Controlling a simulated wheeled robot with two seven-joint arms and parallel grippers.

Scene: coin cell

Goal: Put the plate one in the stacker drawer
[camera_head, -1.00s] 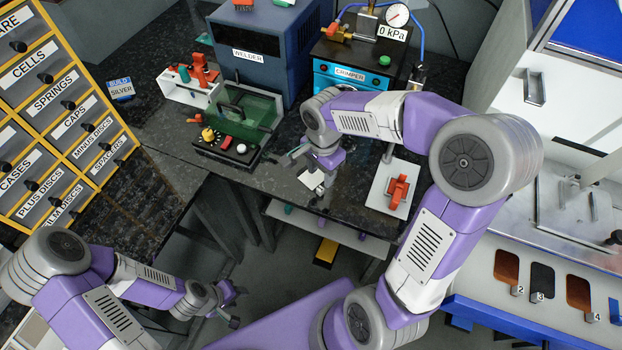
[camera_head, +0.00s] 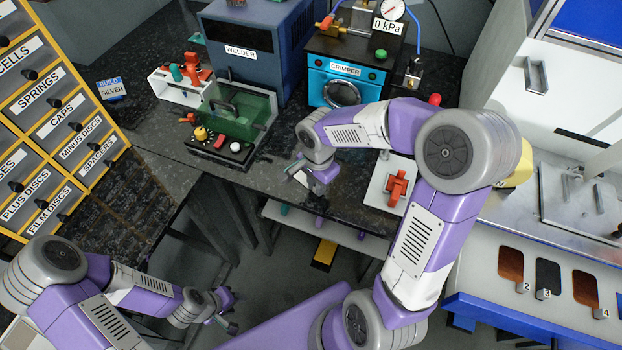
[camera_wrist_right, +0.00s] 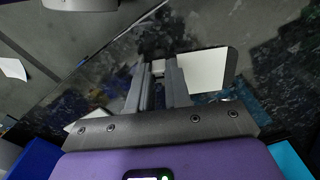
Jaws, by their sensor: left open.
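My right gripper (camera_head: 318,186) is low over the dark bench, in front of the crimper. In the right wrist view its two fingers (camera_wrist_right: 159,85) point away with a narrow gap between them. A small pale piece shows at their tips; I cannot tell whether it is held. A flat white rectangle with a dark border (camera_wrist_right: 205,70) lies just right of the fingers. No plate marked one can be read, and no drawer is labelled stacker. My left gripper (camera_head: 229,312) is open and empty at the lower left, away from the bench.
A green see-through box (camera_head: 240,115) with knobs stands left of my right gripper. A white plate with a red handle (camera_head: 395,188) lies to its right. The crimper (camera_head: 343,72) and welder (camera_head: 240,50) stand behind. Trays numbered 2, 3 and 4 (camera_head: 548,279) are at right.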

